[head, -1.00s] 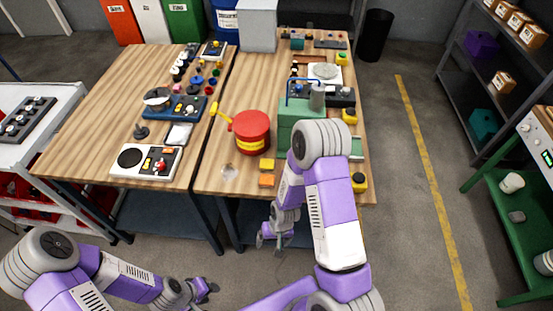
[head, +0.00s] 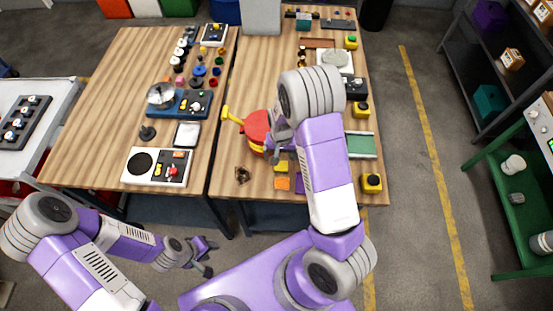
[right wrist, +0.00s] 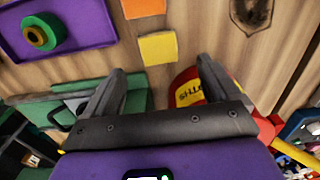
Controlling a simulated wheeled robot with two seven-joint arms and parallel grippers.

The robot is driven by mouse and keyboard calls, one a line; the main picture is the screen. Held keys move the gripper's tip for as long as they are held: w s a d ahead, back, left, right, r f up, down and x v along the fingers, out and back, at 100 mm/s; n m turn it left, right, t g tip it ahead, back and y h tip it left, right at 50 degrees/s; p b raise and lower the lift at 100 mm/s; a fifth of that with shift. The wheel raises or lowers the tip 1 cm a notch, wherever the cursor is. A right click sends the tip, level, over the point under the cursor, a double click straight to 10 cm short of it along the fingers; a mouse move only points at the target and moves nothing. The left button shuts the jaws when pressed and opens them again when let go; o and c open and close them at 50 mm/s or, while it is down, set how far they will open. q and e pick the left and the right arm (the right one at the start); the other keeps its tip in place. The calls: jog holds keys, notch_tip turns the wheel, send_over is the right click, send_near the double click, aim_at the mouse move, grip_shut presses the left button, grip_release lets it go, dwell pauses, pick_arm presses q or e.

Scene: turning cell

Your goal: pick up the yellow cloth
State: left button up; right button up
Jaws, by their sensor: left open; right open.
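The yellow cloth (head: 281,166) is a small flat square on the right-hand wooden table, near its front edge. It lies just behind an orange square (head: 282,183). In the right wrist view the yellow cloth (right wrist: 158,48) shows between and beyond my fingertips. My right gripper (right wrist: 160,72) is open and empty, with its fingers apart. In the head view my right gripper (head: 281,143) is over the table by the red can, partly hidden by its own arm. My left gripper (head: 207,257) is open and empty, in front of the tables and away from the cloth.
A red can (head: 256,127) with a yellow spout stands close beside my right gripper. A purple tray (right wrist: 75,45) holding a green ring lies left in the wrist view. A dark stain (head: 243,175) marks bare wood left of the squares.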

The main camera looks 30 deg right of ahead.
aim_at(281, 165)
notch_tip(281, 165, down, 6)
jog(key=shift+s+f, duration=0.1)
jog(key=shift+s, duration=0.05)
jog(key=shift+c, duration=0.4)
jog(key=c, duration=1.1)
jog(key=shift+o, duration=0.2)
notch_tip(281, 165, up, 10)
jog(key=o, duration=0.4)
jog(key=c, duration=0.3)
